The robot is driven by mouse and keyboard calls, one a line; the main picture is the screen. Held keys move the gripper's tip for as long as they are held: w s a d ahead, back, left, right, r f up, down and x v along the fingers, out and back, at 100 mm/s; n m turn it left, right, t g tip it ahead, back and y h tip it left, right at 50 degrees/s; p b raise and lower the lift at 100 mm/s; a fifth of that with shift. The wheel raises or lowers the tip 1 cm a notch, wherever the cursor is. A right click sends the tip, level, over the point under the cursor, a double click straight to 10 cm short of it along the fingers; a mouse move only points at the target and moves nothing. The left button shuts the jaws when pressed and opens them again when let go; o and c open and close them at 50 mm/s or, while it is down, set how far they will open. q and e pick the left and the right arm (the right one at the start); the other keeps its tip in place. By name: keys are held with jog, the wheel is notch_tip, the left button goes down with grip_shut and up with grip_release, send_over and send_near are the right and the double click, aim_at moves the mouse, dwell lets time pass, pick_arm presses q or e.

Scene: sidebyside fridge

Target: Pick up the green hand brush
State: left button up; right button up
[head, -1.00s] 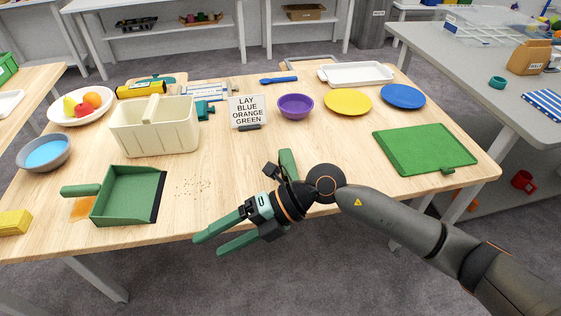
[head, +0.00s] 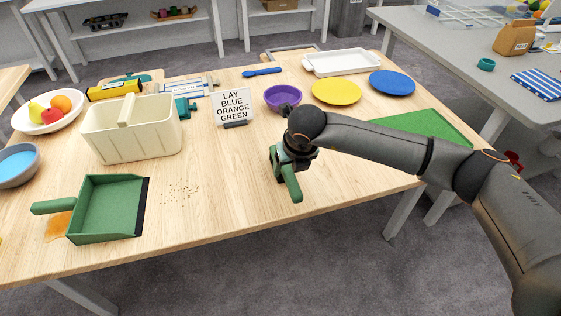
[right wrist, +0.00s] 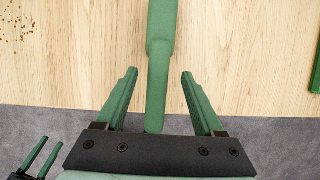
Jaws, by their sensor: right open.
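The green hand brush (right wrist: 161,50) shows in the right wrist view, lying on the wooden table with its handle end toward my right gripper (right wrist: 158,75). The handle passes between the two green fingers, with a gap on each side. My right gripper (head: 285,178) is open and empty. In the head view it points down at the table's front part, and the gripper and arm hide the brush or leave it indistinct there. My left gripper (right wrist: 40,157) shows small at the lower left of the right wrist view, fingers apart; it is out of the head view.
A green dustpan (head: 108,210) and scattered crumbs (head: 180,192) lie to the left. A sign (head: 232,107), purple bowl (head: 282,99) and yellow plate (head: 337,92) stand behind. A green tray (head: 430,127) is right, partly behind my arm. Table around the crumbs is clear.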

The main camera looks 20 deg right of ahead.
jog(key=x, duration=0.5)
jog(key=shift+s+a+f, duration=0.1)
jog(key=shift+f, duration=0.35)
grip_shut()
